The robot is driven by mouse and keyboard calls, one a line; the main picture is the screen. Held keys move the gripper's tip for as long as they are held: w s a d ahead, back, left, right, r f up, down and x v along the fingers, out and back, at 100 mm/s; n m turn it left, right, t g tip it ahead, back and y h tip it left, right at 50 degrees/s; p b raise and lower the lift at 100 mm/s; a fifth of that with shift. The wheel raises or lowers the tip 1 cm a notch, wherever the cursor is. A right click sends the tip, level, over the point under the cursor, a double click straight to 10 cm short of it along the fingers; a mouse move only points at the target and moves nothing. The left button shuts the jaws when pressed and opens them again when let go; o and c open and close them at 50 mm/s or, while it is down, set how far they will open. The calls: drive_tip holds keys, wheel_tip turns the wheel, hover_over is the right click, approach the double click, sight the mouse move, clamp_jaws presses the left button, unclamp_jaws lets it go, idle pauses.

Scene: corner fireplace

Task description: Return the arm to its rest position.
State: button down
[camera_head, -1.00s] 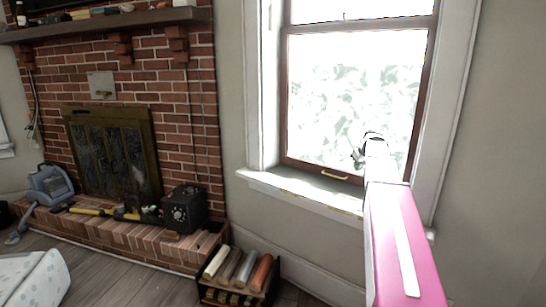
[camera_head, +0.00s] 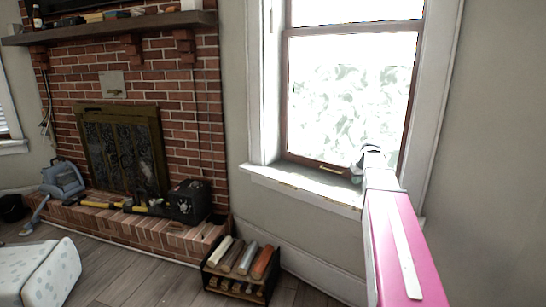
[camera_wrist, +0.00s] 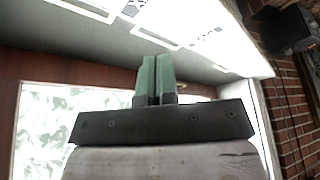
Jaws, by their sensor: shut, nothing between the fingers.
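My arm reaches forward from the lower right of the head view, with a pink link and a pale wrist. My gripper (camera_head: 357,172) is at its far end, small in this view, in front of the lower right part of the window (camera_head: 350,100) near the sill (camera_head: 305,186). In the wrist view my gripper's two green fingers (camera_wrist: 156,78) are pressed together with nothing between them. They point up in that picture, away from the dark palm. From these views I cannot tell the exact gap between gripper and window.
A brick fireplace (camera_head: 180,130) with a mantel (camera_head: 110,27) stands at left. A dark box (camera_head: 188,202) and tools rest on its hearth. A log rack (camera_head: 240,270) stands on the floor below the window. A white patterned seat (camera_head: 40,272) is at lower left. Floor between is clear.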

drive_tip(key=s+a+f+g, duration=0.1)
drive_tip(key=s+a+f, duration=0.5)
drive_tip(key=s, duration=0.3)
drive_tip(key=s+a+f+m+g, duration=0.1)
drive_tip(key=s+a+f+g, duration=0.1)
drive_tip(key=s+a+f, duration=0.4)
drive_tip(key=s+a+f+m+g+h, duration=0.1)
drive_tip(key=s+a+f, duration=0.5)
drive_tip(key=s+f, duration=0.5)
drive_tip(key=shift+s+f+g, duration=0.25)
drive_tip(key=shift+s+g, duration=0.05)
drive_tip(key=shift+s, duration=0.85)
